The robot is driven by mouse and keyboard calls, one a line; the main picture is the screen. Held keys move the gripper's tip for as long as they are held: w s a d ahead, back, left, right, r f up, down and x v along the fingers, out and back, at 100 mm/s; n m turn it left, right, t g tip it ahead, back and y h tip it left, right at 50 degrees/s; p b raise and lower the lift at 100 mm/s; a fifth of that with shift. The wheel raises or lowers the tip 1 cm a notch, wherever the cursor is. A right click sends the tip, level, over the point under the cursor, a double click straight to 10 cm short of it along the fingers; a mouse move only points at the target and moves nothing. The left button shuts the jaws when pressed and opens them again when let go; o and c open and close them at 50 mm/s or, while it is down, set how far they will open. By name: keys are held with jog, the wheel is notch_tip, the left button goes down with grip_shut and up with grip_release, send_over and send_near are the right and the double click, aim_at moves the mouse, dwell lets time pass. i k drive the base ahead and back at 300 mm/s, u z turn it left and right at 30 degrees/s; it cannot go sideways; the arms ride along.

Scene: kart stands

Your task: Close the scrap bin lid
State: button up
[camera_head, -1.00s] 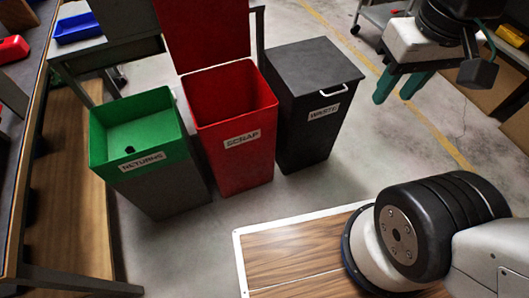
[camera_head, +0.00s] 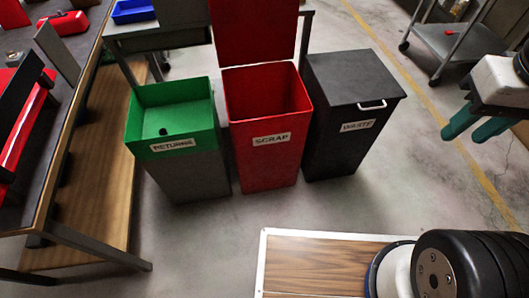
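The red scrap bin (camera_head: 268,150) stands in the middle of three bins, labelled SCRAP. Its red lid (camera_head: 254,32) is up, standing upright at the bin's back edge, and its top is cut off by the picture edge. The bin's mouth is open and I see red inner walls. My gripper (camera_head: 470,128) is at the right edge, with two teal fingers pointing down and left. It is well to the right of the scrap bin and touches nothing I can see. The fingers appear apart, with nothing between them.
The green-topped returns bin (camera_head: 177,145) stands left of the scrap bin, open. The black waste bin (camera_head: 345,130) stands right, its lid shut with a white handle (camera_head: 372,105). A workbench (camera_head: 75,110) runs along the left. A grey cart (camera_head: 447,42) stands back right.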

aim_at(246, 32)
jog(key=u, duration=0.55)
jog(key=i, duration=1.3)
jog(key=z, duration=0.55)
